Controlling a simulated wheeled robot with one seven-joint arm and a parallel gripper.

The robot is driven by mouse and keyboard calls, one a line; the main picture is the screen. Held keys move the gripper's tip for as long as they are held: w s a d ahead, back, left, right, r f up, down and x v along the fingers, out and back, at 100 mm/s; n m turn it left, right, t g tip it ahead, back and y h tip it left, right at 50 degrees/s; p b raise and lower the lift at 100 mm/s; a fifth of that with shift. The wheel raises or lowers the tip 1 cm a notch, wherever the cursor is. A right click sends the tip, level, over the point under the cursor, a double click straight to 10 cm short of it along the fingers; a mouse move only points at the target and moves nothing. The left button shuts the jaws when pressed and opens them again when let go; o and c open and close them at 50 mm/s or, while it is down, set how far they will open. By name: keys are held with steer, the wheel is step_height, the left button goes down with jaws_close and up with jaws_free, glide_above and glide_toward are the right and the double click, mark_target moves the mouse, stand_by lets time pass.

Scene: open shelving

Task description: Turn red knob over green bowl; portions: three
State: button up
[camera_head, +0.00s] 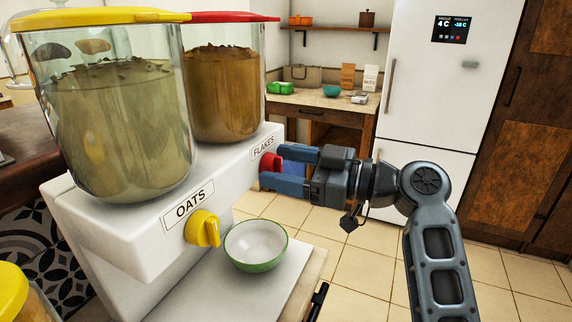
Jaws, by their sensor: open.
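The red knob (268,162) sits on the front of the white dispenser (130,222), below the FLAKES label. My gripper (280,169) reaches in from the right. Its open blue fingers stand on either side of the red knob, one above and one below; whether they touch it cannot be told. The green bowl (256,265), with a white inside, stands on the white base below the knobs. It looks empty and lies nearer the yellow knob (203,228) in the picture.
The clear OATS container (115,120) with a yellow lid and the FLAKES container (224,95) with a red lid stand on top of the dispenser. A white fridge (430,100) and a wooden counter (320,101) stand behind. Tiled floor (370,265) lies below my arm.

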steer(key=c, duration=1.1)
steer(key=shift+o, duration=0.2)
steer(key=shift+f+m+t+p, duration=0.2)
steer(key=shift+m+p, duration=0.5)
steer(key=shift+m, duration=2.4)
steer(key=shift+r+m+t+p, duration=0.2)
steer(key=shift+m+p, duration=0.55)
steer(key=shift+m, duration=2.35)
steer(key=shift+f+m+t+p, duration=0.25)
steer(key=shift+m+p, duration=0.45)
steer(key=shift+m, duration=2.4)
steer(key=shift+w, duration=0.1)
steer(key=o, duration=1.1)
steer(key=shift+c, duration=0.2)
